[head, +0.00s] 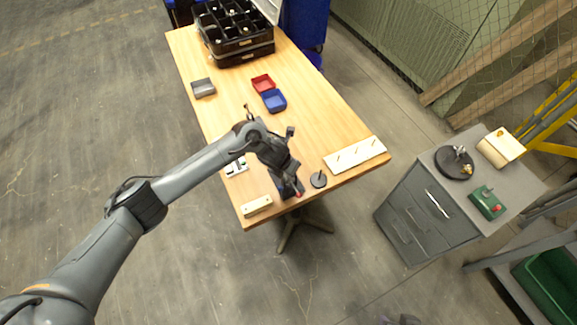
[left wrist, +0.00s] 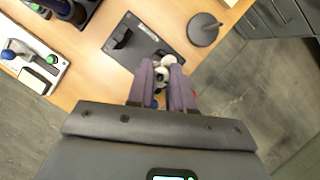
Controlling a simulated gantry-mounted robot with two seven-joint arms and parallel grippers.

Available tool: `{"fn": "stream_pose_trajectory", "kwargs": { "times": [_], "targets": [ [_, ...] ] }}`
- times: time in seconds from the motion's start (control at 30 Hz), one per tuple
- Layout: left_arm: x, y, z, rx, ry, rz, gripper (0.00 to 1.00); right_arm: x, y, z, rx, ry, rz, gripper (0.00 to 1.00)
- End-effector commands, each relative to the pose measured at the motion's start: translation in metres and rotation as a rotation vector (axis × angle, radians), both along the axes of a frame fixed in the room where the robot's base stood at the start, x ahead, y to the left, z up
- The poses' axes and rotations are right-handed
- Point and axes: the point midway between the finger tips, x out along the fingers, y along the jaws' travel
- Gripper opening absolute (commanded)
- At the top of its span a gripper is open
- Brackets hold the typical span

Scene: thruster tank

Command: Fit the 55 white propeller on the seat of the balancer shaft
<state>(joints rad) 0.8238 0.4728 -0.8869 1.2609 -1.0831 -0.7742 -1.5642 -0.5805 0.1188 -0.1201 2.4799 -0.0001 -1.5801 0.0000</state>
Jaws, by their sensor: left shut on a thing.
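My left gripper (head: 293,192) is over the near end of the wooden table. In the left wrist view its purple fingers (left wrist: 164,84) are shut on a small white propeller (left wrist: 168,61), mostly hidden between them. Whether it is marked 55 cannot be read. Beyond the fingers lies a dark plate (left wrist: 150,38) with a label and an upright dark block. I cannot tell whether the propeller touches anything, and no balancer shaft shows clearly. A round dark base with a thin upright pin (left wrist: 203,33) stands beside the plate; it also shows in the head view (head: 318,181). A dark shape at the bottom edge seems to be my right gripper (head: 400,320), mostly cut off.
A white pegged board (head: 355,154) lies right of the round base. A pale block (head: 256,205) is near the front edge. Red (head: 262,83) and blue (head: 274,100) trays, a grey tray (head: 203,87) and a black organizer (head: 238,43) sit farther back. A grey cabinet (head: 430,210) stands right.

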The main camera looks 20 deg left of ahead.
Motion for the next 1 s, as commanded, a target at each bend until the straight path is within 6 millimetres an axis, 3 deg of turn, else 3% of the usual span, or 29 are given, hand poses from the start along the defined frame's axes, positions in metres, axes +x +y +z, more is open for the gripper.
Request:
{"fn": "stream_pose_trajectory", "kwargs": {
  "times": [1.0],
  "targets": [
    [0.0,0.0,-0.014,0.001,0.0,0.0,0.0,0.0,0.0,-0.013,0.0,0.0,0.0,0.45]
  ]
}}
